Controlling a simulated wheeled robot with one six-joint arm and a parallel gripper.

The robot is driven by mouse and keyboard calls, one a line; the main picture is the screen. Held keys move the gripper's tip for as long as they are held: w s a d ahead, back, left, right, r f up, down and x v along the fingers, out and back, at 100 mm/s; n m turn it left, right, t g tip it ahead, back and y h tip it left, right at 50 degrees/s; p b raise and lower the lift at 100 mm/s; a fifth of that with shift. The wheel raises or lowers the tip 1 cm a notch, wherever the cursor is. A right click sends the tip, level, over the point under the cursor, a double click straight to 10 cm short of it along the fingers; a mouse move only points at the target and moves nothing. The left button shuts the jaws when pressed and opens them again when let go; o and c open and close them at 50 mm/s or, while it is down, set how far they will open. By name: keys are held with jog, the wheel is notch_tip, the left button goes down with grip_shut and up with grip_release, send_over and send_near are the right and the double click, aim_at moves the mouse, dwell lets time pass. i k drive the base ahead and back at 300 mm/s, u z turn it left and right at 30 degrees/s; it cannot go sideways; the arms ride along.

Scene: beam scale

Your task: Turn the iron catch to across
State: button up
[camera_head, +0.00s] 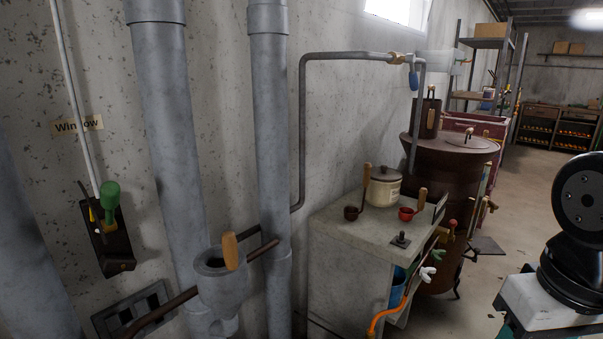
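I cannot pick out the iron catch for certain. A small dark metal piece with an upright stub (400,240) sits on the pale worktop of the cabinet. A dark iron wall bracket (112,252) at the left holds a green-handled lever (110,198) and a small yellow piece. Either may carry a catch, but both are too small to read how a catch is turned. No beam scale is clear in this view. Part of my arm shows at the right edge, and my gripper is out of the picture.
Thick grey pipes (270,130) and a grey funnel cup (222,285) stand in front at the left. The cabinet (345,270) holds a cream lidded pot (383,186) and a red ladle cup (406,214). A rusty drum (448,165) stands behind. Bare floor lies at the right.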

aim_at(111, 263)
jog(key=u, duration=1.4)
